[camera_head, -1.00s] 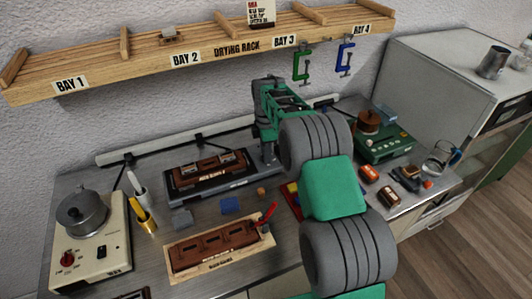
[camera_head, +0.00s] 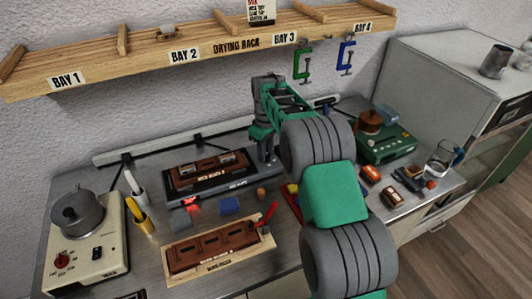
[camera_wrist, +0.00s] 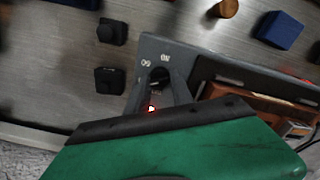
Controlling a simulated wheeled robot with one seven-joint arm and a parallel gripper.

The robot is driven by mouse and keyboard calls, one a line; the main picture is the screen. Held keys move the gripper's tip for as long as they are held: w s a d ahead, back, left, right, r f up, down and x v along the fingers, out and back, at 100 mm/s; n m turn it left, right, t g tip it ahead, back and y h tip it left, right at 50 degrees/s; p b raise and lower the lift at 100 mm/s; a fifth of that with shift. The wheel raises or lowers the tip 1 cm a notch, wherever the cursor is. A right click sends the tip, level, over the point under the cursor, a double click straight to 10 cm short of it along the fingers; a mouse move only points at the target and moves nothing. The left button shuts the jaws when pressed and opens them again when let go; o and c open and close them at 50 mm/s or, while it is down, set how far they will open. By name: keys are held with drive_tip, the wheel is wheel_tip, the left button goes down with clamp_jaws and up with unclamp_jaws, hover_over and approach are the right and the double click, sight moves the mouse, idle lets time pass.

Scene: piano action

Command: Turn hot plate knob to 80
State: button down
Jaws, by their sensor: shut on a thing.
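The hot plate (camera_head: 238,186) is a dark grey slab at the middle of the bench, with a brown wooden part (camera_head: 208,169) on top. Its grey right end (camera_wrist: 190,50) shows in the wrist view with small white markings; one looks like 60, the other is hard to read. My gripper (camera_wrist: 160,80) is at that end, its two fingers closed around a small dark knob (camera_wrist: 158,73), mostly hidden between them. A small red light glows between the fingers. In the head view my gripper (camera_head: 263,150) is at the right end; its tips are not clear.
A blue block (camera_head: 230,205) and a small wooden cylinder (camera_head: 262,193) lie in front. A brown part (camera_head: 213,247) lies on a board nearer. A cream appliance (camera_head: 88,245) with a pot stands left, a green one (camera_head: 386,149) right. The drying rack (camera_head: 215,48) hangs above.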

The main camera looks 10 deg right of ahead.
drive_tip(key=m, duration=1.1)
drive_tip(key=shift+m+b, duration=0.35)
drive_tip(key=shift+m, duration=0.05)
drive_tip(key=m, duration=0.5)
drive_tip(key=shift+w+r, duration=0.1)
drive_tip(key=m, duration=0.6)
drive_tip(key=shift+m, duration=0.3)
drive_tip(key=c, duration=1.1)
unclamp_jaws()
